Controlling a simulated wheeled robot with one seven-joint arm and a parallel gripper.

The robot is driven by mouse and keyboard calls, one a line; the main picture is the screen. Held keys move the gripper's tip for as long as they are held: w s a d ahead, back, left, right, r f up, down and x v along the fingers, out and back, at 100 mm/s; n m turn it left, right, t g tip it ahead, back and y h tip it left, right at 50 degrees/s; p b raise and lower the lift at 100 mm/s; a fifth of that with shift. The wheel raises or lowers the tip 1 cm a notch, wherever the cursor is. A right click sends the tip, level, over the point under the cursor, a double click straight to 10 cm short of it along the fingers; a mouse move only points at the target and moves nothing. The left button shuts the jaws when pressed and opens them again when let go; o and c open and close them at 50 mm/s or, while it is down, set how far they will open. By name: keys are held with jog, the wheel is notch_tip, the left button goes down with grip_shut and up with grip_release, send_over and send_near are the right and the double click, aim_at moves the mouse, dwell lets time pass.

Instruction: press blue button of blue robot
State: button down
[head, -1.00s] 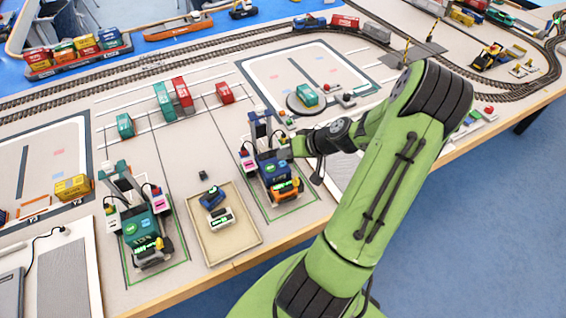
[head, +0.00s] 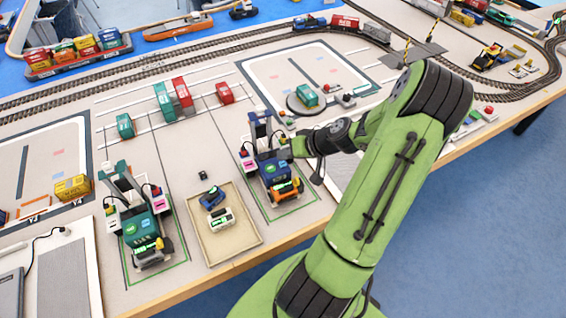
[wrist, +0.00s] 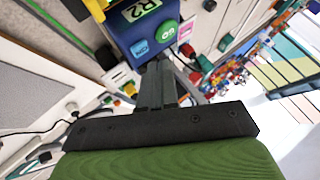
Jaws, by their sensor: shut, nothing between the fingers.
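The blue robot (head: 275,176) stands on the table in a green-outlined bay, beside my arm. In the wrist view its blue body (wrist: 120,40) carries an R2 label, a round green button (wrist: 166,31) and a blue button (wrist: 140,48) to the left of the green one. My gripper (wrist: 157,66) is shut and empty. Its fingertips are close to the blue button, just below it in the wrist view. I cannot tell whether they touch it. In the head view the fingertips are hard to make out against the robot.
A green robot (head: 143,227) stands in another bay at the left. A tan tray (head: 233,243) with small devices lies between the two robots. Containers (head: 182,92) stand behind, and a round turntable (head: 292,104) lies beyond the blue robot. The table's front edge runs under my arm.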

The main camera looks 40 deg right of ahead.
aim_at(286, 164)
dwell(0.3)
jog(key=shift+f+b, duration=0.5)
jog(key=shift+f+b, duration=0.4)
dwell(0.4)
jog(key=shift+r+p, duration=0.7)
jog(key=shift+r, duration=0.2)
notch_tip(286, 164, up, 6)
jog(key=p, duration=0.4)
jog(key=shift+p, duration=0.3)
